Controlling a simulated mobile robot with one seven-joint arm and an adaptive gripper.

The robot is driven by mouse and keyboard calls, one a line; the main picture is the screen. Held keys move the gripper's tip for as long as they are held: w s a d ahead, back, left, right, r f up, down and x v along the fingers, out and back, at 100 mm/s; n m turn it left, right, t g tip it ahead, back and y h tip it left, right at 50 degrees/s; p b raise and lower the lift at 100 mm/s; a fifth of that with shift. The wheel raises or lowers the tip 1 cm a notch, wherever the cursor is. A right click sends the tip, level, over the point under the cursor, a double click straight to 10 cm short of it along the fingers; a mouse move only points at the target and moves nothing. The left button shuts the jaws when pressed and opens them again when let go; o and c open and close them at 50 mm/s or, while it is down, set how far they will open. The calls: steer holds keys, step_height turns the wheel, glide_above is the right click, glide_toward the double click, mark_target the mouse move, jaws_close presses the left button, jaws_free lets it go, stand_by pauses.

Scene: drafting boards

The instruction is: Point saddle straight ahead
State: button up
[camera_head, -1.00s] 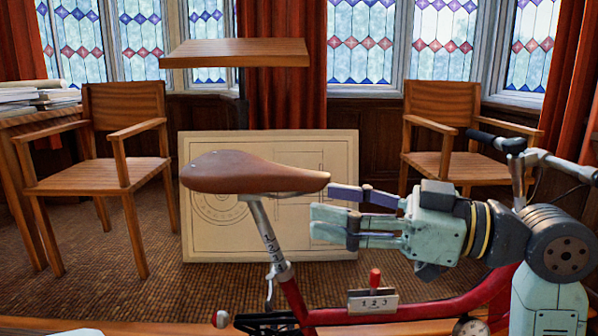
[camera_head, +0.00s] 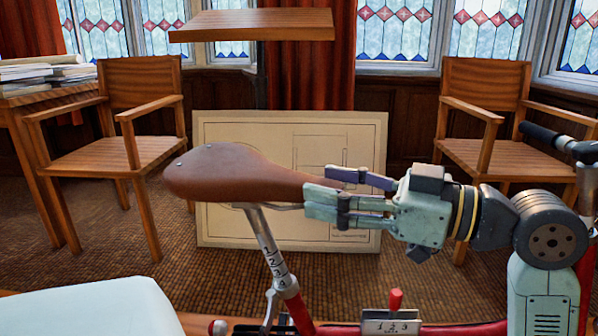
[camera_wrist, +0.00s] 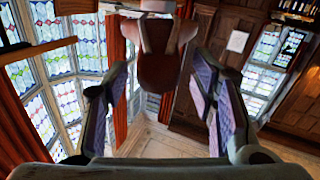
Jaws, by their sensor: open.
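The brown leather saddle (camera_head: 235,172) sits on a silver seat post (camera_head: 265,245) in the head view. Its wide end is at the left and its nose points right, towards the handlebar side. I cannot tell exactly how far it is turned from the red frame (camera_head: 440,329). My gripper (camera_head: 318,183) reaches in from the right with its fingers at the nose, which they partly hide. The fingers are apart; contact is unclear. In the wrist view, the brown saddle (camera_wrist: 158,70) shows between the spread fingers, beyond the palm.
A red-knobbed counter marked 1 2 3 (camera_head: 391,322) sits on the frame below my gripper. A handlebar grip (camera_head: 555,142) is at the right. A drawing board (camera_head: 215,220) leans behind the saddle, between two wooden chairs (camera_head: 140,155) (camera_head: 485,100). A wooden top (camera_head: 250,25) stands above.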

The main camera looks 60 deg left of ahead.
mark_target(273, 175)
steer(key=p+x, duration=0.1)
steer(key=x, duration=0.4)
steer(key=shift+a, duration=0.25)
steer(key=shift+c, duration=0.4)
jaws_close()
